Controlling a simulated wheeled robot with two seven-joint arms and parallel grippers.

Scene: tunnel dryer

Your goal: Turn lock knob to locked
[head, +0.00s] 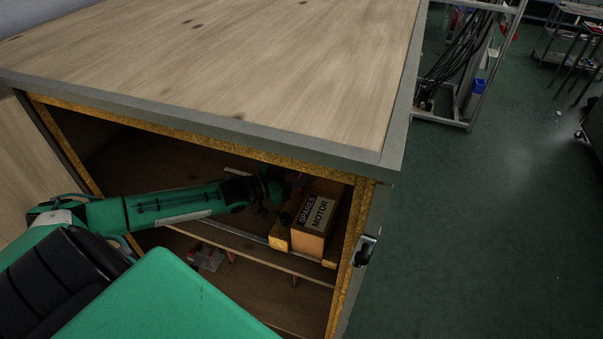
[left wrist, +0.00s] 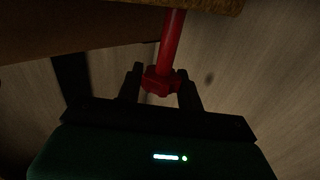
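A red knob (left wrist: 161,82) on a red shaft (left wrist: 172,40) shows in the left wrist view. The fingers of my left gripper (left wrist: 161,88) are on both sides of the knob and look closed against it, though the picture is dark there. In the head view my left arm reaches into the open cabinet, and my left gripper (head: 290,188) is beside a wooden box, mostly in shadow. The knob is hard to make out in the head view. No locked or unlocked marking is readable. My right gripper is not in view.
The box (head: 313,222) labelled "SPARES MOTOR" stands on the cabinet's shelf, close to my left gripper. The cabinet top (head: 240,70) overhangs my arm. A clear bag (head: 208,258) with something red lies below the shelf. Green floor (head: 480,220) is free to the right.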

